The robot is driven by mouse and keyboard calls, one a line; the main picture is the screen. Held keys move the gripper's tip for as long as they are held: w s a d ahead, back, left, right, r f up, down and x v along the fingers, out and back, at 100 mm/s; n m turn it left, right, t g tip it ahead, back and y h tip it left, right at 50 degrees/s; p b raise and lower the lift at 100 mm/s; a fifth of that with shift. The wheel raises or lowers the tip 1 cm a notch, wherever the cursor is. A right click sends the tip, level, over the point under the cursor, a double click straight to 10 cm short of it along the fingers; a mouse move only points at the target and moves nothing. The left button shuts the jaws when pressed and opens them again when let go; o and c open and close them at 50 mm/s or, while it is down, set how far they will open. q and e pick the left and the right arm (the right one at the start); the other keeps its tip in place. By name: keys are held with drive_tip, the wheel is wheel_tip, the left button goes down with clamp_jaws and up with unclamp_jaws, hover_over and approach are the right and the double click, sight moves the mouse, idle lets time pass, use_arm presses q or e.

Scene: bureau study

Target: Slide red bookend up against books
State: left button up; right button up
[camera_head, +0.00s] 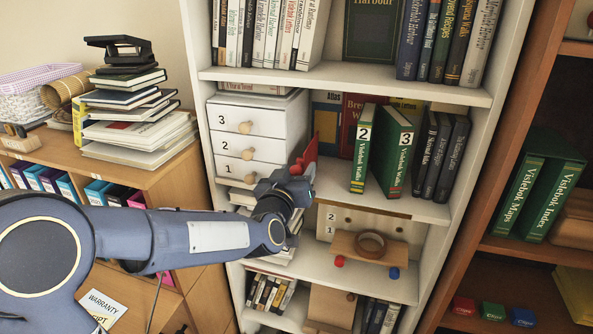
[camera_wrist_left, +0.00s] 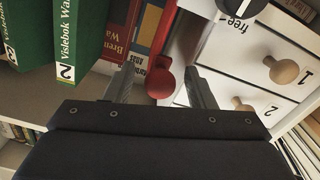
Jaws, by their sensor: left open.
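The red bookend (camera_head: 309,155) stands on the middle shelf, right of the white drawer unit; its lower part is hidden behind my left gripper (camera_head: 297,183). In the left wrist view, the bookend's rounded red end (camera_wrist_left: 160,82) lies between the two fingers of my left gripper (camera_wrist_left: 161,86). The fingers are open; I cannot tell whether either touches it. Green book 2 (camera_head: 362,148) and green book 3 (camera_head: 397,155) stand to the right, across a gap, book 3 tilted. Book 2 also shows in the left wrist view (camera_wrist_left: 65,40). My right gripper is not in view.
The white drawer unit (camera_head: 262,118) with round wooden knobs is close left of the gripper. Dark books (camera_head: 440,155) stand right of the green ones. Red and blue books stand behind. A tape roll (camera_head: 371,245) rests on a wooden piece on the shelf below.

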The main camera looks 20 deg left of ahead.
use_arm(q)
clamp_jaws()
drive_tip(key=d+p, duration=0.3)
drive_tip(key=d, duration=1.6)
drive_tip(key=shift+s+d, duration=0.25)
drive_tip(key=shift+s, duration=0.1)
drive_tip(key=shift+c, duration=1.7)
unclamp_jaws()
drive_tip(key=o, duration=0.3)
drive_tip(key=shift+d, duration=0.2)
drive_tip(key=shift+o, duration=0.2)
drive_tip(key=shift+a, duration=0.15)
